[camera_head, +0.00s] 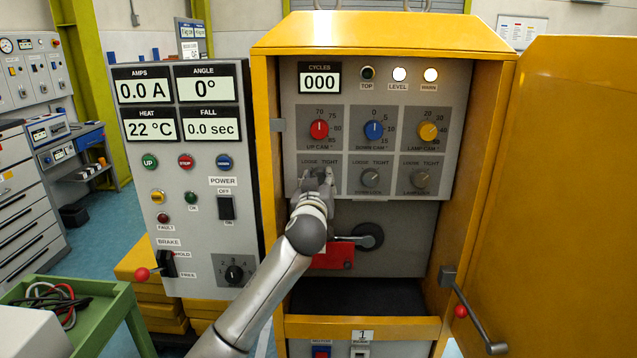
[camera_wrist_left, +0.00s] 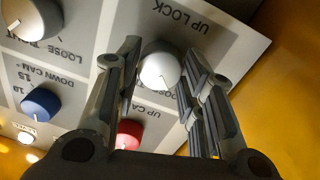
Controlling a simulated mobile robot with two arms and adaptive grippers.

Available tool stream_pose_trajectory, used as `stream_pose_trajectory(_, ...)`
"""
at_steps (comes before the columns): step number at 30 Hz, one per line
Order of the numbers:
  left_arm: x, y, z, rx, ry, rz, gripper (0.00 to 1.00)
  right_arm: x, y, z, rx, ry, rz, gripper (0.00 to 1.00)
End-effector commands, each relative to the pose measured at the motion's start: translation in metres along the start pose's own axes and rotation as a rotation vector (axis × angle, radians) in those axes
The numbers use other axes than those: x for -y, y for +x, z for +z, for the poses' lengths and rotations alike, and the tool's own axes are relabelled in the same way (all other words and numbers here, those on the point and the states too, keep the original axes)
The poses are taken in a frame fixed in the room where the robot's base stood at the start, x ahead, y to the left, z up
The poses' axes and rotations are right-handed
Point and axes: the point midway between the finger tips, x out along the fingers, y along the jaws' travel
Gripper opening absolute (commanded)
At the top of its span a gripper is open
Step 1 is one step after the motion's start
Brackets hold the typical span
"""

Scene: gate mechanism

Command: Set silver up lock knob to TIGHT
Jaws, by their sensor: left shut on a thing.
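The silver up lock knob (camera_wrist_left: 160,64) shows in the left wrist view, under the UP LOCK label, which appears upside down there. My left gripper (camera_wrist_left: 164,58) has one finger on each side of it and is shut on it. In the head view my left gripper (camera_head: 318,178) covers this knob, below its LOOSE and TIGHT labels. A small pointer mark seems to show on the knob's lower edge in the wrist view, but I cannot tell whether it sits at LOOSE or TIGHT. My right gripper is not in view.
The red up cam knob (camera_head: 319,129) sits just above, with the blue (camera_head: 374,130) and yellow (camera_head: 428,131) knobs beside it. Two more silver lock knobs (camera_head: 371,177) are to the right. A black crank (camera_head: 369,236) is below. The yellow door (camera_head: 565,190) stands open at right.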

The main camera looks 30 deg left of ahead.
Motion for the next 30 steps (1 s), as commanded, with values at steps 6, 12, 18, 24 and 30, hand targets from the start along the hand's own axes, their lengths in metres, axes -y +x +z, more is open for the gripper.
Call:
stream_pose_trajectory(6, 0.0, 0.0, -0.001, 0.003, 0.023, -0.001, 0.13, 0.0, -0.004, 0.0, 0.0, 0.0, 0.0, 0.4)
stream_pose_trajectory(12, 0.0, 0.0, -0.003, 0.008, 0.112, -0.002, 0.12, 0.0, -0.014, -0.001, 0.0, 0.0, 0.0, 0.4)
stream_pose_trajectory(18, -0.001, 0.0, -0.004, 0.019, 0.27, -0.004, 0.12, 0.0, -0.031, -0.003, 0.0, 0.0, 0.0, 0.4)
stream_pose_trajectory(24, -0.001, 0.0, -0.005, 0.032, 0.46, -0.006, 0.12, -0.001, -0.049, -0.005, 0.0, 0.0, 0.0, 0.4)
stream_pose_trajectory(30, -0.001, 0.0, -0.005, 0.044, 0.651, -0.008, 0.12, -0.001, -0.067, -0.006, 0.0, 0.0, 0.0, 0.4)
